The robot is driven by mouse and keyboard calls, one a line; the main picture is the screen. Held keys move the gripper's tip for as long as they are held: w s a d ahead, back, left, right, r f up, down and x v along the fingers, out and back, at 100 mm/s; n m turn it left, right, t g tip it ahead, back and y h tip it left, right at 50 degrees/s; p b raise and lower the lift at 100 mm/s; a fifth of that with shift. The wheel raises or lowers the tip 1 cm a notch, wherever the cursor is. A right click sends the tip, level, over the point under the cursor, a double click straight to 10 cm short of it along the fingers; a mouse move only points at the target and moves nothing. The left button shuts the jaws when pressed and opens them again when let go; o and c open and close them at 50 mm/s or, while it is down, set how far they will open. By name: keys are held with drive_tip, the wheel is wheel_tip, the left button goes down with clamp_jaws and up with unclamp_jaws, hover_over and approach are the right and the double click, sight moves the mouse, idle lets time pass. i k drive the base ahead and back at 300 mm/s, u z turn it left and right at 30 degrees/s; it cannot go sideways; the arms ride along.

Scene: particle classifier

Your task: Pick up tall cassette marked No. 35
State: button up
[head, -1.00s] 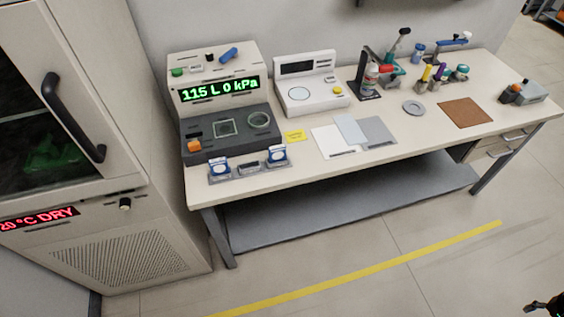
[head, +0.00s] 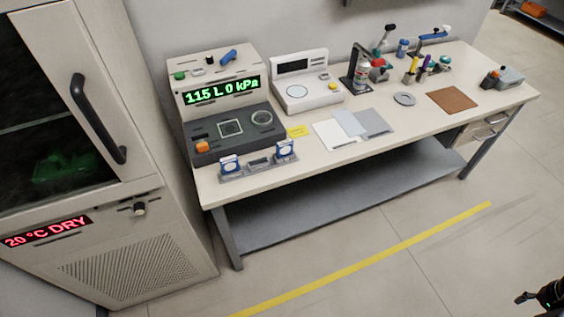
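Two small blue-and-white upright pieces, possibly cassettes, stand at the front left edge of the bench: a left one (head: 230,164) and a right one (head: 285,149). They sit in a low grey holder (head: 260,172), with a small grey piece between them. Their markings are too small to read, so I cannot tell which is No. 35. My gripper (head: 524,299) shows only partly at the lower right corner, dark, over the floor and far from the bench top. Whether its fingers are open or shut is unclear.
The bench (head: 410,129) carries a pump unit (head: 222,94) reading "115 L 0 kPa", a white balance (head: 302,88), sheets (head: 333,132) and a brown mat (head: 452,100). A glass-doored cabinet (head: 177,233) stands left. The floor before the bench, with a yellow line (head: 375,257), is clear.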

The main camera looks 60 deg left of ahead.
sight(283, 148)
drive_tip(key=k, duration=1.55)
drive_tip(key=u, duration=1.5)
drive_tip(key=i, duration=1.05)
drive_tip(key=z, duration=0.1)
